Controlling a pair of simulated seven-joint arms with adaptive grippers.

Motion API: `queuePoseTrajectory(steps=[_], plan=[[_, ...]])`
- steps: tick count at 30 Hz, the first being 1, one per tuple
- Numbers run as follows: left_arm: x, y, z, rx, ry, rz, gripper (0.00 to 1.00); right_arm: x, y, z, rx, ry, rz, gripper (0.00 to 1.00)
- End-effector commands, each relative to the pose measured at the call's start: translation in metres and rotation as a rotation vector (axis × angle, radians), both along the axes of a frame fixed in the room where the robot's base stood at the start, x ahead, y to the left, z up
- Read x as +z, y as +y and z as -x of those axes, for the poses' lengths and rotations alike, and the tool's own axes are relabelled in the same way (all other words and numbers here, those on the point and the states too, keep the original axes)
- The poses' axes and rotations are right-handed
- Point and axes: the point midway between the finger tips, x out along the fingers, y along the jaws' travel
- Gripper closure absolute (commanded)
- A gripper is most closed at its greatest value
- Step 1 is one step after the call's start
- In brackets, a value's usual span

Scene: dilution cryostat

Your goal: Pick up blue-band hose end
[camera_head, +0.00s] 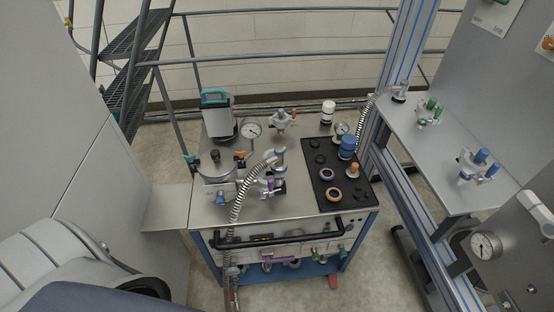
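A ribbed metal hose (240,197) arcs over the front of the cart top, from the cart's front edge up to a metal fitting (280,158) with a bluish ring. A second ribbed hose (364,118) hangs at the cart's back right, beside a blue cylindrical part (347,147) on the black mat (322,172). I cannot tell for sure which hose end bears the blue band; the details are too small. Neither of my grippers is in view.
The cart (300,213) carries a teal-topped canister (216,112), a gauge (251,131), and rings on the mat. A black handle (280,240) crosses its front. Railings run behind.

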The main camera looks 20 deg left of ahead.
Motion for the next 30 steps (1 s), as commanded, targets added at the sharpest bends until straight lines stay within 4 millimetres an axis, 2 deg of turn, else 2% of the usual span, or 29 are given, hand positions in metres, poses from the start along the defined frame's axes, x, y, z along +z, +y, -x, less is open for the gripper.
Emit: queuePoseTrajectory(steps=[6,7,20,28,30], plan=[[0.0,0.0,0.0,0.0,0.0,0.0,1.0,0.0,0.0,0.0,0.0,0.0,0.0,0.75],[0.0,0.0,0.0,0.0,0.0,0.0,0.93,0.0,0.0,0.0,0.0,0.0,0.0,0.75],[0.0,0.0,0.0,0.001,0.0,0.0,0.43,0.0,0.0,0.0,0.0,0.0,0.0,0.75],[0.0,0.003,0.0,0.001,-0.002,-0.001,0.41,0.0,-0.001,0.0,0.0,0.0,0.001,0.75],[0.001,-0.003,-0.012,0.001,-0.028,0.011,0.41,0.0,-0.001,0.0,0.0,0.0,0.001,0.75]])
